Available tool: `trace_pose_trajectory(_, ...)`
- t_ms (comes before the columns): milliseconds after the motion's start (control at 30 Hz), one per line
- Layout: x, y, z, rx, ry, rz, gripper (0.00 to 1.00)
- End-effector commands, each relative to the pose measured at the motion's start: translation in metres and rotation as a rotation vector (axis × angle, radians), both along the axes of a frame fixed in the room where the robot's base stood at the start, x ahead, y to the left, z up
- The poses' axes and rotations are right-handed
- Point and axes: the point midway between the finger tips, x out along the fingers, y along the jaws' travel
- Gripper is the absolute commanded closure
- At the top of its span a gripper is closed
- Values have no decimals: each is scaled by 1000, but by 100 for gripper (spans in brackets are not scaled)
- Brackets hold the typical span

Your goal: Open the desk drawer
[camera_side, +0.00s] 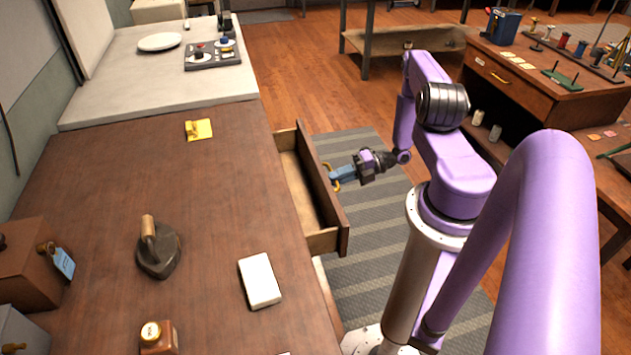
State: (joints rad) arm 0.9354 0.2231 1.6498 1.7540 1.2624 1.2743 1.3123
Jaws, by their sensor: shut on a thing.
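The desk drawer (328,240) stands pulled out from the right side of the brown desk (90,180). Its inside shows and looks empty. A brass-coloured handle (334,184) sits on the drawer's outer front. My gripper (336,176) is at that front, shut on the handle, with its blue fingers pointing left towards the desk. The exact contact of the fingertips is small and partly hidden by the handle.
An iron (158,250), a white block (260,281) and a yellow cloth (199,129) lie on the desk. A second desk (530,95) with a drawer and small items stands at the right. A striped rug (385,215) covers the floor below my arm.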

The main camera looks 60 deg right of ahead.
Motion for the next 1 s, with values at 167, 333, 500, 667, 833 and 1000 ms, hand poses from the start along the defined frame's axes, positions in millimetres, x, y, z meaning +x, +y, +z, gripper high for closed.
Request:
trace_pose_trajectory(167, -35, -36, 0, -3, 0, -8, 100)
trace_pose_trajectory(333, -62, -63, 0, -3, 0, -4, 100)
trace_pose_trajectory(500, -82, -82, 0, -2, 1, -3, 100)
trace_pose_trajectory(667, -93, -93, 0, 0, 1, -1, 100)
trace_pose_trajectory(833, -98, -98, 0, 1, 1, 1, 100)
trace_pose_trajectory(1000, -99, -99, 0, 0, 0, 1, 100)
